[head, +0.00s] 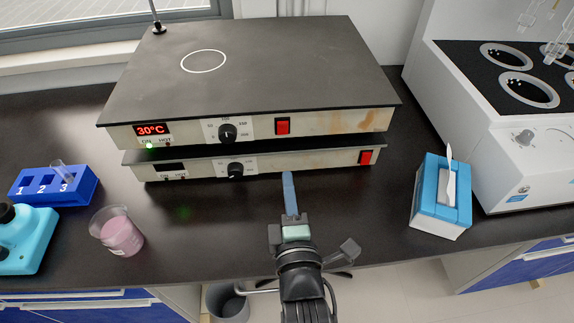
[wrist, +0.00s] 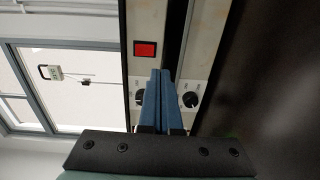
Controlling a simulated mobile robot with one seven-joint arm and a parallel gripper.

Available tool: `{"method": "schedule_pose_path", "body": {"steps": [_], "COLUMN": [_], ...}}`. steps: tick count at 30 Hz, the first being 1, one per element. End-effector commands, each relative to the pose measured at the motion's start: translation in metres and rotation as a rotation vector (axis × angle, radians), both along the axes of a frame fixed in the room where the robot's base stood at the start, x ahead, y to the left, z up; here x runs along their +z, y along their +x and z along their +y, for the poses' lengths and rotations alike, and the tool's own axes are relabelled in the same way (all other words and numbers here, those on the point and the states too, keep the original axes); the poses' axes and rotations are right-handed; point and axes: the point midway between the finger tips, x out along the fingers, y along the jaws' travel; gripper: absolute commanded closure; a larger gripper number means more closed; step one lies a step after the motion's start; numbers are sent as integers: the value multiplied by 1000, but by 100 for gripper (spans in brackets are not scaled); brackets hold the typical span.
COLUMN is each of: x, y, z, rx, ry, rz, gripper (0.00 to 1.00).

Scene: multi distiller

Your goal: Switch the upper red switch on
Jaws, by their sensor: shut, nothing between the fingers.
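The upper red switch (head: 283,126) is on the front panel of the upper flat-topped unit (head: 340,121). It also shows in the wrist view (wrist: 145,49), beyond my fingertips. I cannot tell its rocker position. The upper unit's display (head: 151,130) reads 30°C in red, with a green light below it. My gripper (head: 288,176) is shut and empty, its blue fingers together. In the head view its tips appear in front of the lower unit, below the upper switch. In the wrist view, the fingertips (wrist: 160,74) appear near the gap between the two panels, apart from the switch.
A lower unit (head: 300,163) sits beneath, with its own red switch (head: 366,157) and a dark display. Black knobs (head: 228,134) are left of the switches. A tissue box (head: 437,212) stands right, a pink beaker (head: 121,236) and blue rack (head: 82,184) left. Bench around my gripper is clear.

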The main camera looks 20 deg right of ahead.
Motion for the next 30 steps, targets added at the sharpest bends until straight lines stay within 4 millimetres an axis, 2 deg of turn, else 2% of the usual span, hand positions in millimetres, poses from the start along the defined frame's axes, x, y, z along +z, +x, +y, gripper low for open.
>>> {"method": "schedule_pose_path", "body": {"steps": [4, 10, 30], "x": [-4, -5, -4], "y": [-23, -38, -40], "z": [7, 11, 12], "rx": [1, 0, 0], "ry": [0, 0, 2], "rz": [4, 1, -2], "gripper": [100, 100, 100]}}
